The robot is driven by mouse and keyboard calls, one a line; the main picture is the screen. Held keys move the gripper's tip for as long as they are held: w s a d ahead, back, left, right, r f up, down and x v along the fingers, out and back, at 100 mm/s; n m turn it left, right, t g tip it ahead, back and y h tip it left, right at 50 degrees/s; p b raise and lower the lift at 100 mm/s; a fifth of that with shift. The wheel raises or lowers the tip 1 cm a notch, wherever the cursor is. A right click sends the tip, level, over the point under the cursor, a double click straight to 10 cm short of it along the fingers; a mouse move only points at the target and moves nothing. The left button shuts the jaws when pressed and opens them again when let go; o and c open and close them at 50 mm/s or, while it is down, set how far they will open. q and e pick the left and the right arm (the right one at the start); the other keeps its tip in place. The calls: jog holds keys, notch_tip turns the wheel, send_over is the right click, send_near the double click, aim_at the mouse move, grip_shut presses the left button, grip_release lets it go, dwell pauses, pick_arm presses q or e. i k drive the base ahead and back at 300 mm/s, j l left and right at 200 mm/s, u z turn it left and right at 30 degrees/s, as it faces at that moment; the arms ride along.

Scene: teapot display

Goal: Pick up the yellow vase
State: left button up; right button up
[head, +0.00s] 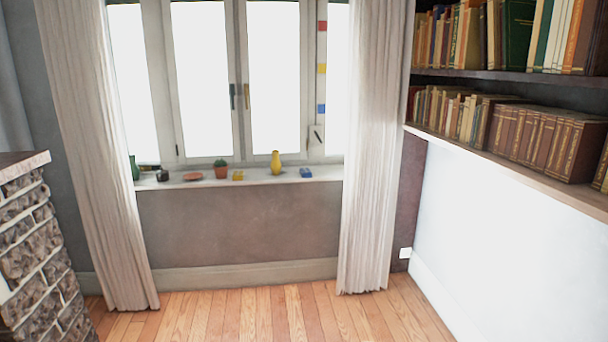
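The yellow vase (276,163) stands upright on the white windowsill (260,180) under the window, right of the middle of the sill. It is small and far across the room in the head view. A small yellow object lies on the sill to its left and a blue one to its right, both apart from it. Neither of my grippers shows in the head view.
Curtains (370,150) hang at both sides. A stone structure (38,250) stands at left, bookshelves (510,100) at right. The wooden floor (270,315) is clear.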

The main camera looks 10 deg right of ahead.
aim_at(276, 165)
jog(key=i+l, duration=0.25)
jog(key=i, duration=0.25)
jog(key=i+l+z, duration=0.1)
jog(key=i+l, duration=0.2)
jog(key=i, duration=0.15)
jog(key=i+l, duration=0.2)
jog(key=i, duration=0.3)
jog(key=i+l+z, duration=0.1)
jog(key=i+l, duration=0.15)
jog(key=i, duration=0.25)
